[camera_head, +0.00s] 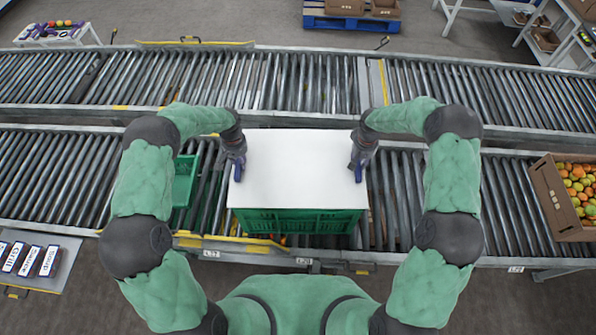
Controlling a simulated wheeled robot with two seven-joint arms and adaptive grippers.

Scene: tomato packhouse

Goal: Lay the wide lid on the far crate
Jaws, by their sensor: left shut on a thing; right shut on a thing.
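The wide white lid (298,170) is level in front of me, over a green crate (300,221) on the near roller conveyor. Only the crate's front wall shows below the lid's front edge; the lid hides its top and contents. I cannot tell whether lid and crate touch. My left gripper (238,170) is shut on the lid's left edge. My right gripper (358,170) is shut on the lid's right edge. A second green crate (184,181) stands on the same conveyor to the left, partly hidden by my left arm.
The far roller conveyor (290,80) runs behind the near one and is largely clear. A cardboard box (547,196) of tomatoes stands at the right end of the near conveyor. A yellow bar (230,243) lies along the near edge. Labelled items (30,260) sit at front left.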

